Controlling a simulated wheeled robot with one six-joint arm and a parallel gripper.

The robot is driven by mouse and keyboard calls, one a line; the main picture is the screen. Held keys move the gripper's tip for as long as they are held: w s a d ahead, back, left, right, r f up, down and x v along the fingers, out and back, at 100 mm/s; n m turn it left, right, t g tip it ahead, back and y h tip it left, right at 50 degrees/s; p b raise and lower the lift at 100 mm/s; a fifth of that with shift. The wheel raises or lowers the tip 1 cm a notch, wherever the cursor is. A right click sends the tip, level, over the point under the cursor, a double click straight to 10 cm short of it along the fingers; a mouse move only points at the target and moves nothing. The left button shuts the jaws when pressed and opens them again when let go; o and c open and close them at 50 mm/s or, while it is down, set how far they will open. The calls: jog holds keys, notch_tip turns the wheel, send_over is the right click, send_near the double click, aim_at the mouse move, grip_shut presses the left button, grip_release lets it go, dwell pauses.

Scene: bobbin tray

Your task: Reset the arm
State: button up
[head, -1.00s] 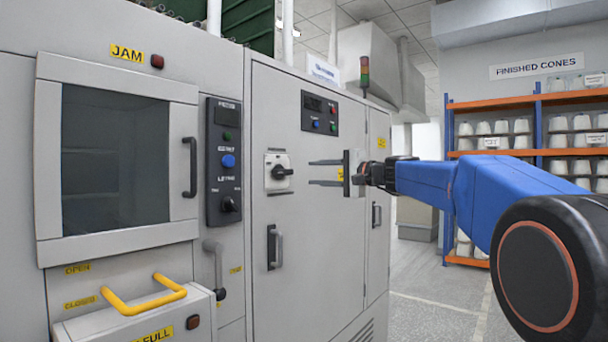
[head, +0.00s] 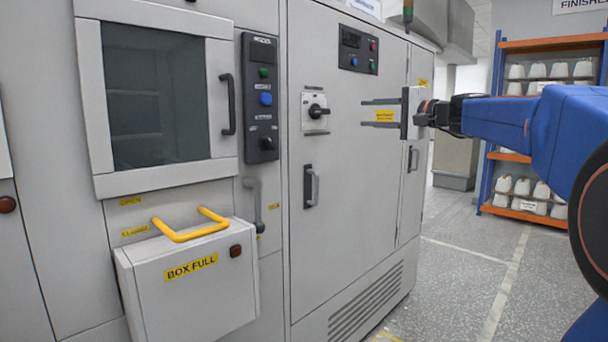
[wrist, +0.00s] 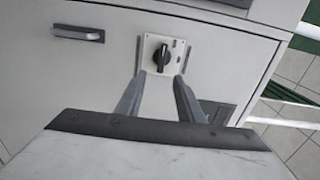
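My gripper (head: 380,114) is stretched out level in front of the grey cabinet in the head view, its two thin fingers pointing left. The fingers stand apart with nothing between them. My blue arm (head: 495,120) comes in from the right. In the wrist view, my gripper (wrist: 163,90) shows both fingers spread, with a black rotary switch (wrist: 161,60) on its pale plate beyond them. The same rotary switch (head: 317,111) is left of the fingertips in the head view. I cannot tell the exact gap between fingers and cabinet front.
A windowed door (head: 155,95) has a dark handle (head: 228,104). Below it, a box marked BOX FULL (head: 190,290) juts out with a yellow handle (head: 190,232). A control panel (head: 260,98) sits between. Orange-and-blue shelves (head: 487,150) with white cones stand right. Floor (head: 460,260) is open there.

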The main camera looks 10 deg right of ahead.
jog(key=s+a+f+n+g+h, duration=0.25)
jog(key=s+a+f, duration=0.25)
jog(key=s+f, duration=0.6)
jog(key=s+a+f+n+g+h, duration=0.25)
jog(key=s+a+f+g, duration=0.2)
jog(key=s+f, duration=0.65)
jog(key=s+d+f+n+g+h, duration=0.1)
jog(key=s+d+f+n+h, duration=0.1)
jog(key=s+f, duration=0.8)
jog(key=s+d+f+n+g+h, duration=0.1)
jog(key=s+d+f+n+h, duration=0.2)
jog(key=s+f, duration=0.7)
notch_tip(320, 180, down, 5)
jog(key=shift+d+f+n+g, duration=0.2)
jog(key=shift+d+n+g, duration=0.1)
jog(key=shift+d, duration=0.35)
jog(key=shift+c, duration=0.4)
